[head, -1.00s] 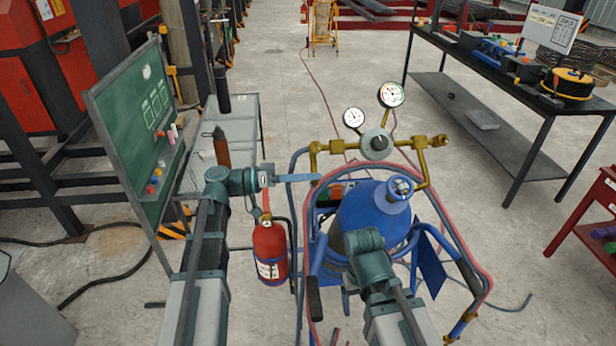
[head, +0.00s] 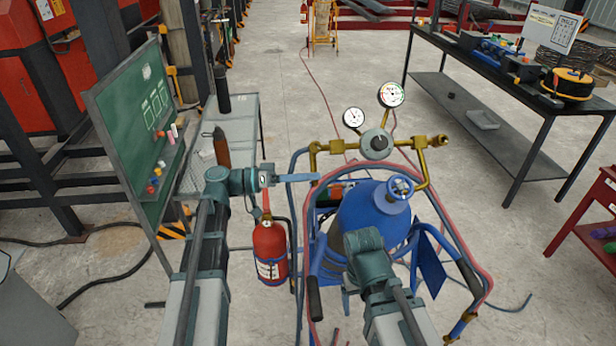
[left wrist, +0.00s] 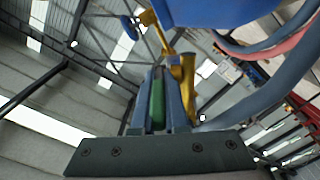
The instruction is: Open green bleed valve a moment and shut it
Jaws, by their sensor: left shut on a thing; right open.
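My left gripper (head: 300,178) reaches in from the left to the left end of the brass manifold (head: 335,147), below the gauges. In the left wrist view its fingers (left wrist: 158,100) are closed on the green valve handle (left wrist: 158,104), which shows as a narrow green strip lengthwise between them. Brass pipework (left wrist: 187,85) is just to the right of the fingers there. In the head view the fingers hide the green handle. My right gripper is by the blue cylinder (head: 375,215), with its fingers mostly hidden behind its wrist.
A red extinguisher (head: 270,252) hangs left of the blue cart, under my left arm. Red and blue hoses loop around the cart. A green board (head: 140,125) stands at left.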

